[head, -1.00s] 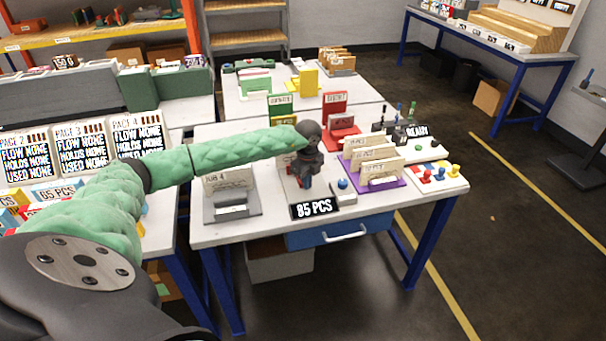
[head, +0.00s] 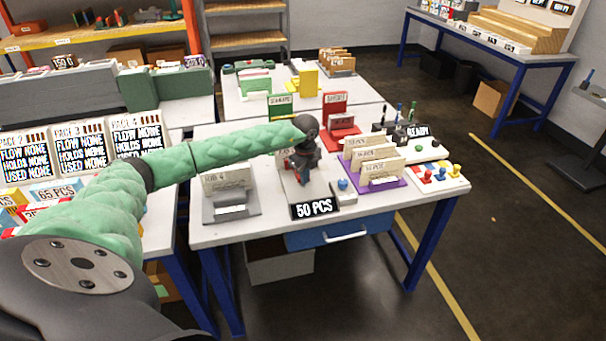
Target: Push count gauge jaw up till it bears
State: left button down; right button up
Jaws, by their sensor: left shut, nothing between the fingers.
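The count gauge (head: 292,193) stands near the front edge of the middle table, with a black display (head: 314,207) that reads 50 PCS. My left arm reaches in from the left, and my left gripper (head: 303,178) points down over the gauge with its fingers shut and nothing between them. The gripper and wrist hide much of the gauge and its jaw. I cannot tell whether the fingers touch the jaw. My right gripper is out of view.
A grey holder with a card (head: 232,207) stands left of the gauge. A small block with a blue button (head: 343,186) and a purple card rack (head: 380,182) stand to its right. Red and green card holders stand behind. Coloured knobs (head: 438,172) are at the table's right end.

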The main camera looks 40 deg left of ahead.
pick_arm(q)
jog(key=shift+w+a, duration=0.4)
jog(key=shift+a, duration=0.05)
jog(key=shift+w+a+b, duration=0.2)
jog(key=shift+a+b, duration=0.1)
jog(key=shift+b, duration=0.05)
jog(key=shift+w+a, duration=0.2)
jog(key=shift+a, duration=0.05)
dwell(0.8)
jog(key=shift+r, duration=0.1)
jog(key=shift+w+r+p, duration=0.1)
jog(key=shift+r+p, duration=0.2)
jog(key=shift+r, duration=0.3)
jog(key=shift+r+p, duration=1.65)
jog(key=shift+r, duration=2.15)
jog(key=shift+d, duration=0.1)
